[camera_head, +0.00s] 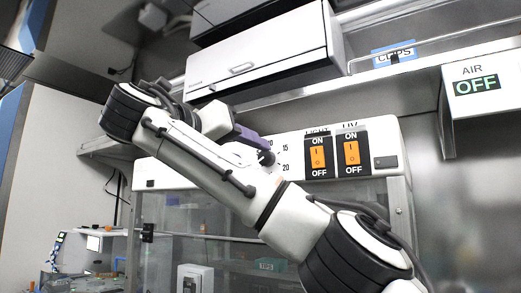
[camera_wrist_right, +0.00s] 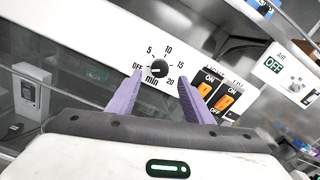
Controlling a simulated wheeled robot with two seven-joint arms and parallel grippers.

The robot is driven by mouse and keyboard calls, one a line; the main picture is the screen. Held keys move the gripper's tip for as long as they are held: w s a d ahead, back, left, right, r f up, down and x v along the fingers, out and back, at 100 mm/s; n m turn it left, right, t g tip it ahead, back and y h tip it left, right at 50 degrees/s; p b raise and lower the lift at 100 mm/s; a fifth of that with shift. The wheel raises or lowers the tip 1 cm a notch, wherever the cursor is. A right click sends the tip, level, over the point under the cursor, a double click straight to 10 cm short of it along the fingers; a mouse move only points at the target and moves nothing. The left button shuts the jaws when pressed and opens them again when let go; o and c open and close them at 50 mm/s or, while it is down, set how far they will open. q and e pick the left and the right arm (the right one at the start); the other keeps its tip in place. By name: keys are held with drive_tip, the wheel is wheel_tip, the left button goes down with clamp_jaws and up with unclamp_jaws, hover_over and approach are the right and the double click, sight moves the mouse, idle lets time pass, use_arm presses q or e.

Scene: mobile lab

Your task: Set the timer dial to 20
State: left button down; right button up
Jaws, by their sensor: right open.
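The timer dial (camera_wrist_right: 159,70) is a small round black knob on a white panel, with marks OFF, 5, 10, 15 and 20 around it and "min" below. Its pale pointer mark seems to face the OFF side. In the wrist view my right gripper (camera_wrist_right: 161,77) has its two purple fingers apart, one on each side of the dial in the picture; I cannot tell whether they touch it. In the head view the dial (camera_head: 266,158) shows just beside the purple finger of my right gripper (camera_head: 252,139), and my arm hides part of the scale. My left gripper is not in view.
Two orange ON/OFF switches, the left one (camera_head: 317,157) and the right one (camera_head: 351,153), sit right of the dial on the same panel. A glass-fronted cabinet (camera_head: 345,215) is below. A white box (camera_head: 262,60) and a shelf are above.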

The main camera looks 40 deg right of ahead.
sight(264, 157)
drive_tip(key=p+x, duration=0.2)
drive_tip(key=x, duration=0.1)
drive_tip(key=p+x, duration=0.1)
drive_tip(key=shift+w+d+r, duration=0.1)
drive_tip(key=shift+d+r, duration=0.2)
drive_tip(key=shift+w+d+f+p, duration=0.15)
drive_tip(key=shift+w+d+p, duration=0.1)
drive_tip(key=shift+d+p, duration=0.3)
drive_tip(key=shift+d+f, duration=0.15)
drive_tip(key=c, duration=1.1)
drive_tip(key=shift+o, duration=0.2)
